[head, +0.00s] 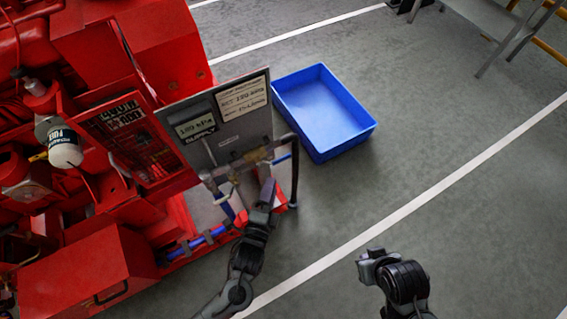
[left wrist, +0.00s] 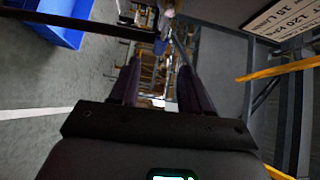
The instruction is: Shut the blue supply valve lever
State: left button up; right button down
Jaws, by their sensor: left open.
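The blue supply valve lever (head: 282,159) appears as a small blue bar at the right end of the brass pipework (head: 257,155), below the grey panel. In the left wrist view a small blue part (left wrist: 160,46) shows beyond the fingertips; it is too small to tell its angle. My left gripper (head: 268,188) is just below the pipework in the head view. In the left wrist view its two dark fingers (left wrist: 160,82) stand apart with nothing held between them. My right gripper (head: 368,266) hangs over the floor at the lower right; its jaws are unclear.
The red pumpset (head: 90,270) fills the left side. A grey panel (head: 233,133) with gauge and labels stands above the pipework. A black vertical hose (head: 294,172) is right of the valve. A blue tray (head: 323,145) lies on the floor; open floor is at right.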

aim_at(283, 160)
pick_arm(q)
jog(key=shift+m, duration=0.3)
jog(key=b+x, duration=0.1)
jog(key=x, duration=0.2)
jog(key=b+x, duration=0.1)
jog(key=x, duration=0.2)
jog(key=d+b+x, duration=0.1)
jog(key=x, duration=0.2)
jog(key=shift+w+d+f+b, duration=0.1)
jog(key=shift+w+b, duration=0.05)
jog(key=shift+b, duration=0.2)
jog(key=shift+x, duration=0.8)
jog(key=shift+c, duration=0.5)
grip_shut()
